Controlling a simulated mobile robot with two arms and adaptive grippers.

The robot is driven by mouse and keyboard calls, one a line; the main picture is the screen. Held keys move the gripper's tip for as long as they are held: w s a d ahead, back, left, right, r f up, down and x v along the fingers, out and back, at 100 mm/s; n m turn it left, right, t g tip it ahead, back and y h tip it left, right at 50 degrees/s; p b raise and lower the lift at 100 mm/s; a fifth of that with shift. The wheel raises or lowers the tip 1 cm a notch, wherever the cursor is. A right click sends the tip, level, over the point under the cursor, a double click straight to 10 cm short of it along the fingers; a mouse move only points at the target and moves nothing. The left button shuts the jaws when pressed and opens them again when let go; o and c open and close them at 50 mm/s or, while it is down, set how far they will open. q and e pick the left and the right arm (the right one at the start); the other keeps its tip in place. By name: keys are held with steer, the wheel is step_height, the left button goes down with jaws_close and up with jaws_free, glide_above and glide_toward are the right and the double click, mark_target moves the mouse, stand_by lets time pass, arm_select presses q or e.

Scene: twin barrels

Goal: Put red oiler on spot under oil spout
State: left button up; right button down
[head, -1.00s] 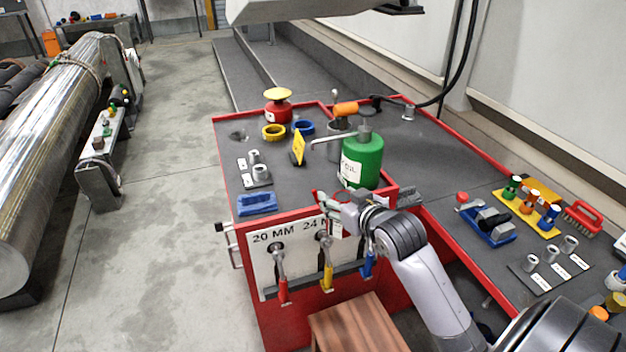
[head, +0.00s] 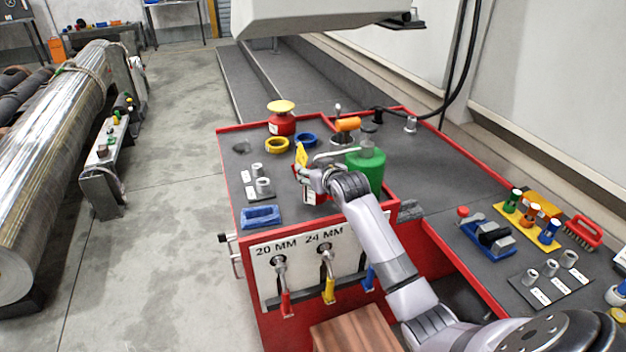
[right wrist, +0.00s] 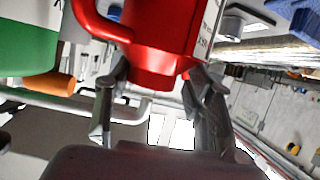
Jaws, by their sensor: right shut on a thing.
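A red oiler (right wrist: 165,40) with a side handle and a white label fills the top of the right wrist view. My right gripper (right wrist: 157,88) is shut on its narrow lower part. In the head view my right gripper (head: 312,180) is over the workbench top, left of a green oil can (head: 369,172). Part of the red oiler (head: 313,196) shows below the gripper; the arm hides the rest. I cannot tell which mark is the spot under the oil spout. My left gripper is not in view.
A red can with a yellow top (head: 281,121), yellow ring (head: 277,144), blue ring (head: 305,139) and orange-handled item (head: 347,125) stand behind the gripper. A blue tray (head: 261,216) and metal sockets (head: 262,186) are at left. The red rim (head: 300,225) edges the bench.

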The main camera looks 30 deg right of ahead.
steer(key=shift+f, duration=1.7)
steer(key=c, duration=0.7)
jaws_free()
steer(key=shift+f, duration=0.1)
steer(key=shift+c, duration=0.2)
steer(key=shift+s, duration=0.1)
